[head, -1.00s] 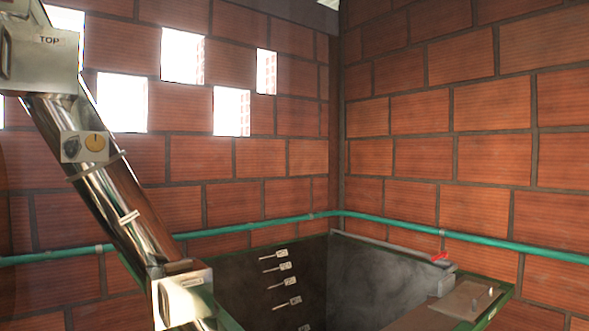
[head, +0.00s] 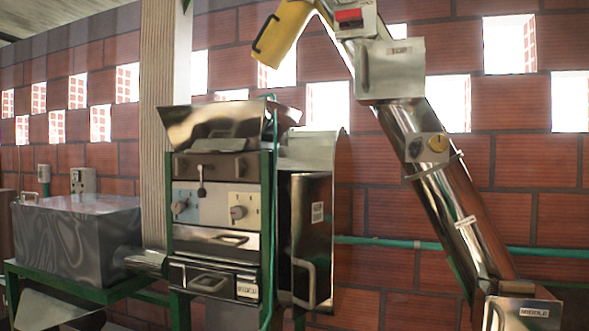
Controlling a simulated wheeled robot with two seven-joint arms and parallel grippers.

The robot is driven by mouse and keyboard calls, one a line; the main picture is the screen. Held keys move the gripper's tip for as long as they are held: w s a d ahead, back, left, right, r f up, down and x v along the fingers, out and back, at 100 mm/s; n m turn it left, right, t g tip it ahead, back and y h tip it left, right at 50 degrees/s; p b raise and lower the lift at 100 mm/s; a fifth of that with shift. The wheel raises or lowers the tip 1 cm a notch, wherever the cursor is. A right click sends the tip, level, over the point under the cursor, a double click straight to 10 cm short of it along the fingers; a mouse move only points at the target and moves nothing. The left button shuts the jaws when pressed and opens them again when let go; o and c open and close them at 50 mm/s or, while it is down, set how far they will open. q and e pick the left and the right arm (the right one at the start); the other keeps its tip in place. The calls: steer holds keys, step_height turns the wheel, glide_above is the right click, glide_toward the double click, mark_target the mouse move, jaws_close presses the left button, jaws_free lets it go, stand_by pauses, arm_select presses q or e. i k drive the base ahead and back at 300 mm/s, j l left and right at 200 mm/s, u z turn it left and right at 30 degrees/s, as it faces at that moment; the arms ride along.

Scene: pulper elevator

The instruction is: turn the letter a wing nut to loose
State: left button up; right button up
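No part that I can make out for sure as the letter A wing nut shows. The metal pulper (head: 217,165) stands left of centre in a green frame. Its front has a pale panel with a left knob (head: 181,207) and a right knob (head: 238,212), and a small lever (head: 201,181) above them. Any letters beside these are too small to read. Neither of my grippers is in view.
The shiny elevator tube (head: 462,212) slants down right to a box labelled MIDDLE (head: 523,313). A yellow spout (head: 283,30) hangs above the pulper. A grey metal box (head: 78,237) stands at left. A green pipe (head: 385,242) runs along the brick wall.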

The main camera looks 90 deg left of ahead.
mark_target(179, 167)
steer(key=u, duration=3.45)
